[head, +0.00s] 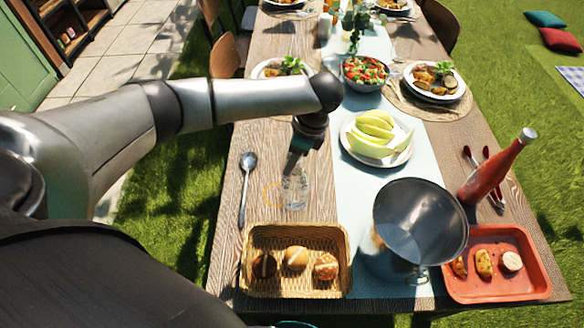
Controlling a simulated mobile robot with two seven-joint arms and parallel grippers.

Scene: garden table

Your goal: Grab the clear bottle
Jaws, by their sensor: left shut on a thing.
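A small clear bottle (295,190) stands on the wooden table, just left of the pale blue runner and behind the bread basket. My left arm reaches in from the left, and my left gripper (292,165) points down at the bottle's top. The gripper is shut on the bottle's upper part, which the fingers partly hide. The bottle looks upright, and I cannot tell whether its base is lifted off the table. My right gripper is not in view.
A wicker basket (246,280) of rolls stands in front, beside a metal bucket (420,222). A spoon (245,190) lies left. Bare wood lies between spoon and clear bottle.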

